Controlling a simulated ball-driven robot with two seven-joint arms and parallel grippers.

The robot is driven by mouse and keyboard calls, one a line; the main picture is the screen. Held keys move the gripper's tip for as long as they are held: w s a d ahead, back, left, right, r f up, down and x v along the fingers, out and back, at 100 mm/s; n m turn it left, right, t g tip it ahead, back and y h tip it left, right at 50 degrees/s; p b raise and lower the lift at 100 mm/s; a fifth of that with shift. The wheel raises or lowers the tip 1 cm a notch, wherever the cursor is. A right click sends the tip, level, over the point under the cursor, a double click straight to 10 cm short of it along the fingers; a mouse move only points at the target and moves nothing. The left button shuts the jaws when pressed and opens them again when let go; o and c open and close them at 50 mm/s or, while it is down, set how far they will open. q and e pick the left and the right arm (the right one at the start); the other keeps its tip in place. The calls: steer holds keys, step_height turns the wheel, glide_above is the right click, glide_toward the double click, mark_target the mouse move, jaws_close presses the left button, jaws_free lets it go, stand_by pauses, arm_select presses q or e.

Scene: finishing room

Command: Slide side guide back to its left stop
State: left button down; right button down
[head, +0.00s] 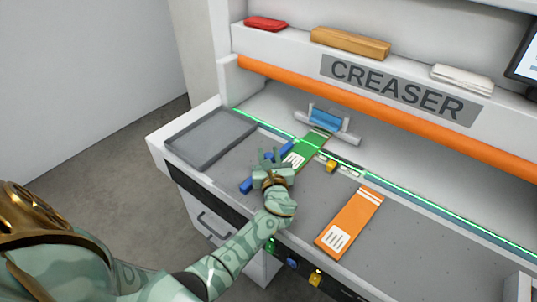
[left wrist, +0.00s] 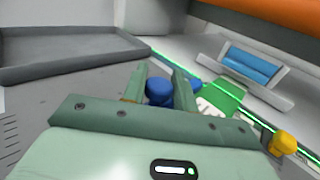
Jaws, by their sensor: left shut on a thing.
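The side guide (head: 246,185) is a blue bar on the grey perforated bed of the creaser, left of the green card (head: 312,146). My left gripper (head: 269,158) is over the guide and covers its middle. In the left wrist view, the fingers of my left gripper (left wrist: 160,84) are closed around a blue round knob (left wrist: 159,94), which appears to belong to the guide. The left stop cannot be made out clearly. My right gripper is in neither view.
A grey tray (head: 176,165) lies left of the guide, with some bare bed between. An orange card (head: 350,222) lies at right. A yellow block (head: 331,166) sits by the green-lit line. A blue roller piece (head: 325,117) stands behind the green card.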

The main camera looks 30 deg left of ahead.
arm_select(q)
steer(key=a, duration=1)
steer(key=shift+w+a+f, duration=0.1)
steer(key=shift+w+a, duration=0.05)
steer(key=shift+w, duration=0.25)
steer(key=shift+a, duration=0.1)
steer(key=c, duration=1.4)
jaws_free()
steer(key=shift+r, duration=0.2)
steer(key=shift+o, duration=1.3)
steer(key=shift+a+f, duration=0.15)
steer(key=shift+a, duration=0.05)
steer(key=shift+d, duration=0.1)
